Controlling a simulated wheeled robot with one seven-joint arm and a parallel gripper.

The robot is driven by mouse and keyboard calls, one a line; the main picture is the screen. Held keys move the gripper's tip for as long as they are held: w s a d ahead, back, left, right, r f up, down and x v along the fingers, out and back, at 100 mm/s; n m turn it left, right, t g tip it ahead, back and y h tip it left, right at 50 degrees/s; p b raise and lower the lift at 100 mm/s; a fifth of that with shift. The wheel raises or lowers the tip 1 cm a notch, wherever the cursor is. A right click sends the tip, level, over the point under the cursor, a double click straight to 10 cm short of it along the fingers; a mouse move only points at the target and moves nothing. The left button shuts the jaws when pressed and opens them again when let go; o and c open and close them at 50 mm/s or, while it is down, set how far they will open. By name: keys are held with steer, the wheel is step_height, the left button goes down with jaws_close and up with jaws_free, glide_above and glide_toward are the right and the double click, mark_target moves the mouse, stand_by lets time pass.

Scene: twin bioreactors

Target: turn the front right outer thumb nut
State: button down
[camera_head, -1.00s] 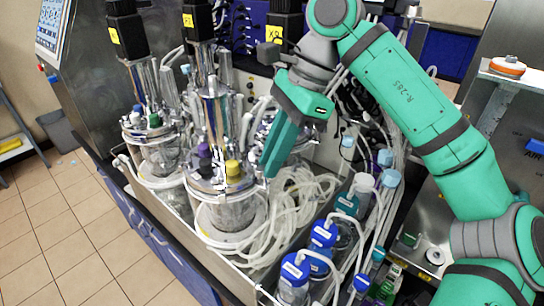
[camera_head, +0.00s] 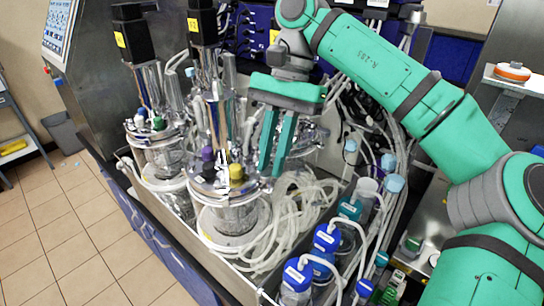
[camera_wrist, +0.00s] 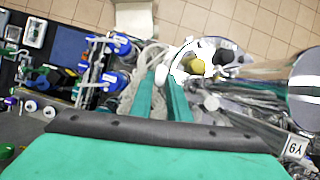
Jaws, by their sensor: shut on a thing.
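The front glass vessel (camera_head: 228,217) stands upright in the tray, with a metal lid carrying a purple cap (camera_head: 208,154) and a yellow cap (camera_head: 236,172). The yellow cap also shows in the wrist view (camera_wrist: 197,66). My gripper (camera_head: 271,174) points down at the right edge of this lid, its two green fingers a small gap apart. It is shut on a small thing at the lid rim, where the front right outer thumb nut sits. The fingertips cover the nut, so its outline cannot be made out. In the wrist view the fingertips (camera_wrist: 157,74) lie left of the yellow cap.
Pale tubing (camera_head: 285,212) lies coiled right of the vessel. Blue-capped bottles (camera_head: 326,238) stand at the front right. A second vessel (camera_head: 160,155) stands behind left, and a tall black motor (camera_head: 202,25) rises above the front vessel. Open tiled floor (camera_head: 60,235) is at left.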

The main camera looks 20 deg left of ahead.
stand_by(0.5)
steer(key=c, duration=1.7)
jaws_free()
steer(key=shift+v, duration=3.7)
steer(key=shift+a, duration=0.1)
